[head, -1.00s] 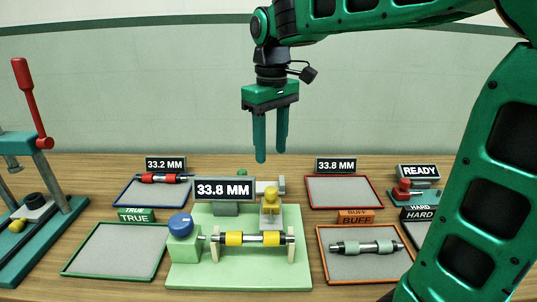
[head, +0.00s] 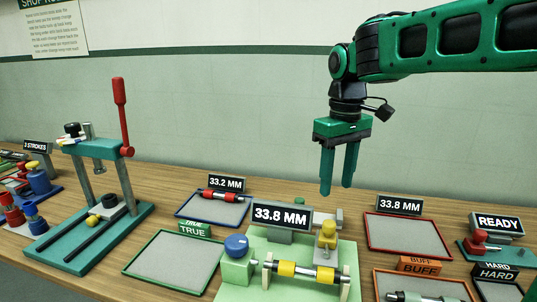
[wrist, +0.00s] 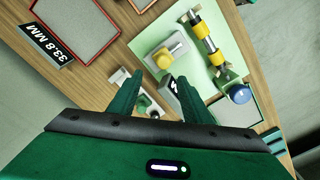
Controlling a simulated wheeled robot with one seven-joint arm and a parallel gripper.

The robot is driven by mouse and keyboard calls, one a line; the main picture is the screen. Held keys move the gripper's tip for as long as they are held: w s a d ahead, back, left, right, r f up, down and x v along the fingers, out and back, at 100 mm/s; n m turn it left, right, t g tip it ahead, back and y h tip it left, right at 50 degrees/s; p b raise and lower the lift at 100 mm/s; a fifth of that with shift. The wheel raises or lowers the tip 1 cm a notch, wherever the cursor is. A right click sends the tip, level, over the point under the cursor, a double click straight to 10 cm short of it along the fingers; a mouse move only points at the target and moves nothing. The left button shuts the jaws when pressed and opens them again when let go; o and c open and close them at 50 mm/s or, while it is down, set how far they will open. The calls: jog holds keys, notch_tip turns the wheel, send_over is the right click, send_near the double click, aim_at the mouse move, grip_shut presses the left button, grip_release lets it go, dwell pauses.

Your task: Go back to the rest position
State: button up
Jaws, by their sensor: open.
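My gripper (head: 338,190) hangs from my raised green arm, fingers down and empty, in the head view. Its two green fingers are apart. It is in the air above the back of the bench, above and behind the measuring fixture with the 33.8 MM sign (head: 282,215). In the wrist view, my gripper (wrist: 157,85) shows with its fingers spread and nothing between them. The fixture's green base (wrist: 222,45) and a yellow-banded roller (wrist: 203,32) lie beyond the fingertips, apart from them.
A teal press with a red lever (head: 121,105) stands left. An empty TRUE tray (head: 170,262) lies in front. A 33.2 MM tray (head: 190,210) holds a red-banded roller. A red-rimmed tray (head: 400,240) is empty. The BUFF tray (head: 425,280) holds a roller. Air around my gripper is clear.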

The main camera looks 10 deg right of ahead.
jog(key=s+d+f+m, duration=0.3)
jog(key=s+d+f, duration=0.1)
jog(key=s, duration=0.4)
jog(key=s+d+f+m, duration=0.4)
jog(key=s+d+f, duration=0.1)
jog(key=s+d, duration=0.2)
jog(key=s+d+f+m, duration=0.3)
jog(key=s+d+f, duration=0.1)
jog(key=s, duration=0.5)
jog(key=shift+d+f+m, duration=0.25)
jog(key=shift+d+m, duration=0.05)
jog(key=shift+d, duration=0.55)
jog(key=shift+w+f, duration=0.2)
jog(key=shift+w, duration=0.45)
